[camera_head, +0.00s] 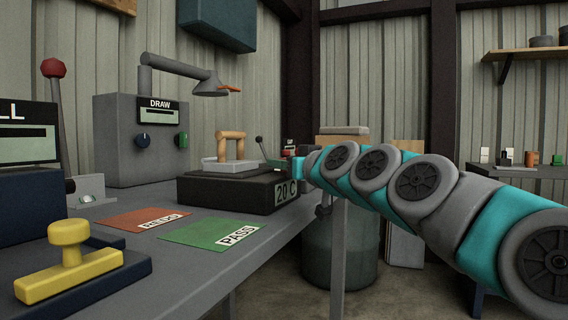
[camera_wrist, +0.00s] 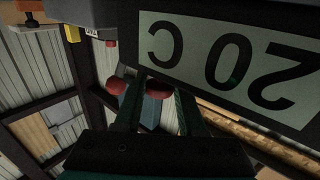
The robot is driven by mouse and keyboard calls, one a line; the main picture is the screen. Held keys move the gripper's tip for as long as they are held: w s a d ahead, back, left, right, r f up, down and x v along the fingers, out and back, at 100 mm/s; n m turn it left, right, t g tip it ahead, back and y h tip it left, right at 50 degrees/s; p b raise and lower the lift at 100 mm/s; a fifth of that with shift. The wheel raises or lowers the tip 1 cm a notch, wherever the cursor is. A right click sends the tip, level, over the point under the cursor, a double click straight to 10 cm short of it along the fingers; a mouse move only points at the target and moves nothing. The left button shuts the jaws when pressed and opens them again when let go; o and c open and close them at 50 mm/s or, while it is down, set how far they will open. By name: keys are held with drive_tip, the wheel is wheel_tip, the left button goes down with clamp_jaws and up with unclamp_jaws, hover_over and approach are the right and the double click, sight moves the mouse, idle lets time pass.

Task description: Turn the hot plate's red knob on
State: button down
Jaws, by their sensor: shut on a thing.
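The hot plate (camera_head: 230,193) is a low black box at the bench's edge, with a "20 C" display (camera_head: 286,192) on its front. In the wrist view the display (camera_wrist: 230,62) appears upside down and close. My gripper (camera_wrist: 158,96) is at the front of the hot plate, its two dark green fingers set apart. A red rounded part (camera_wrist: 160,87), apparently the knob, sits between the fingers, and the gripper is shut on it. Another red part shows by the left fingertip. The head view hides the knob behind my gripper (camera_head: 297,167), and its turn angle cannot be told.
A grey "DRAW" box (camera_head: 118,160) stands behind, a yellow-handled stamp (camera_head: 68,262) at near left. A drum (camera_head: 352,248) stands beyond the bench's edge.

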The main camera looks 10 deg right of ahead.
drive_tip(key=shift+r, duration=0.1)
idle(0.4)
drive_tip(key=c, duration=0.8)
unclamp_jaws()
drive_tip(key=shift+o, duration=0.2)
drive_tip(key=shift+v, duration=3.9)
